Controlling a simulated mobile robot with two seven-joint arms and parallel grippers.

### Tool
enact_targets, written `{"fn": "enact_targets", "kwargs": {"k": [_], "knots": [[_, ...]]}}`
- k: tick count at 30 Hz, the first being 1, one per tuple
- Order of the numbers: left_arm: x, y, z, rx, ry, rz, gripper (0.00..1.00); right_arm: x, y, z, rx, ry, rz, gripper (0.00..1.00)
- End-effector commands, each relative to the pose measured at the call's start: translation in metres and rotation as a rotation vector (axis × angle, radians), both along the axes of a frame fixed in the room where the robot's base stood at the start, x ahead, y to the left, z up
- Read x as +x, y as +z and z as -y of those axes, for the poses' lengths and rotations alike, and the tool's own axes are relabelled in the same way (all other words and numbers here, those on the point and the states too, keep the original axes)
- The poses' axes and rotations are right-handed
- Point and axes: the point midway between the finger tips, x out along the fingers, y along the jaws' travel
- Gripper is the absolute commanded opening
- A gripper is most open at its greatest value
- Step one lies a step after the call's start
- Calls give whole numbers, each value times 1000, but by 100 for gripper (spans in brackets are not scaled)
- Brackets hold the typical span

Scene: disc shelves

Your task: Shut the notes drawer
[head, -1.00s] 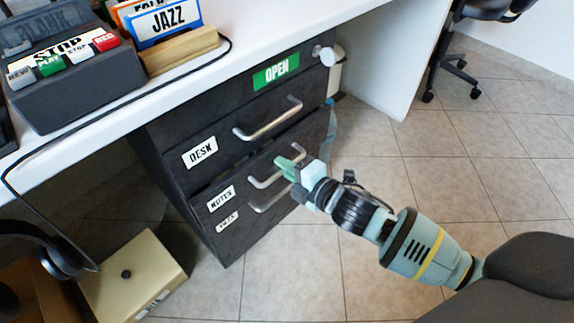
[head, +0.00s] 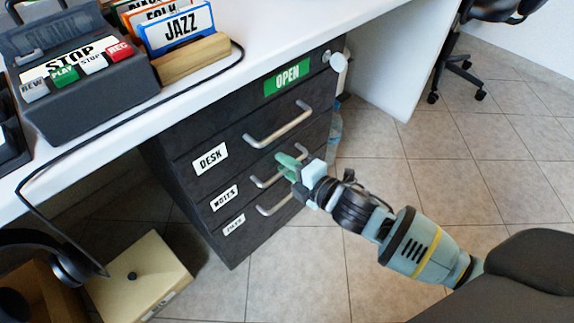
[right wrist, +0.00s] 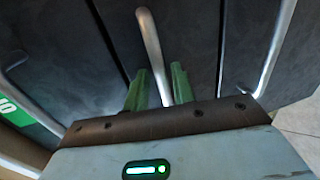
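The notes drawer (head: 213,205) is the middle drawer of the dark desk cabinet, and its label reads NOTES. Its front looks flush with the drawers above and below. Its silver handle (head: 262,182) also shows in the right wrist view (right wrist: 149,38). My right gripper (head: 286,163) is at that handle. In the right wrist view, the green fingers (right wrist: 160,78) stand apart on either side of the handle bar, with small gaps beside it. My left gripper is not in view.
The DESK drawer (head: 188,168) above and the lowest drawer (head: 226,247) look shut. A green OPEN label (head: 287,77) marks the cabinet top. A cream box (head: 160,262) stands on the floor at lower left.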

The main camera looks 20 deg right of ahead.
Motion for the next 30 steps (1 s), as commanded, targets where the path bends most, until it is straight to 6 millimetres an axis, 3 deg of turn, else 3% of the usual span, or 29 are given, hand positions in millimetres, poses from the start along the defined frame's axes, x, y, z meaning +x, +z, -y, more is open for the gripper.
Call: {"fn": "enact_targets", "kwargs": {"k": [15,30], "knots": [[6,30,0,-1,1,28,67,-62,12,23,-3,-2,-6,26],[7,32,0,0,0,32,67,-70,13,26,-3,-2,-6,26]]}}
